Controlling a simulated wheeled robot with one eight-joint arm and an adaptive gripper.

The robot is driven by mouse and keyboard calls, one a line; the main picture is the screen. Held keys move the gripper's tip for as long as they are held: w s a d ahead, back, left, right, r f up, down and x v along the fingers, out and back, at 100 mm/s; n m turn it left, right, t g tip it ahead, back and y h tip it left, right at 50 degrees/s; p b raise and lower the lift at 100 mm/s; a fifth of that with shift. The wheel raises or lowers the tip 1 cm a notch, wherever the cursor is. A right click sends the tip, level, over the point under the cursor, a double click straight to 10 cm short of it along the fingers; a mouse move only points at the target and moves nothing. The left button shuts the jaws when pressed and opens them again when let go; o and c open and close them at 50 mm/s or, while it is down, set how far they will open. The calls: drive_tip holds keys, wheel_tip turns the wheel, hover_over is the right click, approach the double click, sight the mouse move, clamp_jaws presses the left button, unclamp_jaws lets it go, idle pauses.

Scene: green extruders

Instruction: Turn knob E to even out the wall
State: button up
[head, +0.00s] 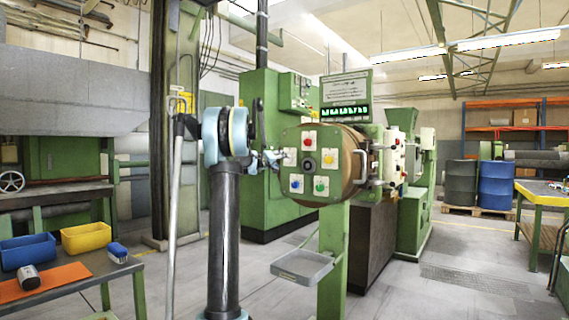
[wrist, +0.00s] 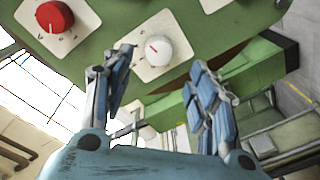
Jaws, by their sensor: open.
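I cannot read which is marked E. My gripper (head: 270,160) is just left of the face, by the white knob. In the wrist view my gripper (wrist: 160,78) is open and empty, its fingers apart. The white knob (wrist: 158,50) shows beyond and between the fingertips, not gripped. The red knob (wrist: 55,17) is at upper left. A display with green bars (head: 345,114) stands above the face.
A metal handle (head: 361,166) sticks out at the face's right. A grey tray (head: 303,264) juts out below, beside the green post (head: 333,255). A bench with a blue bin (head: 28,251) and a yellow bin (head: 86,237) is at left. Grey floor is open at right.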

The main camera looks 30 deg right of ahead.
drive_tip(key=x, duration=0.7)
drive_tip(key=shift+c, duration=0.6)
drive_tip(key=c, duration=1)
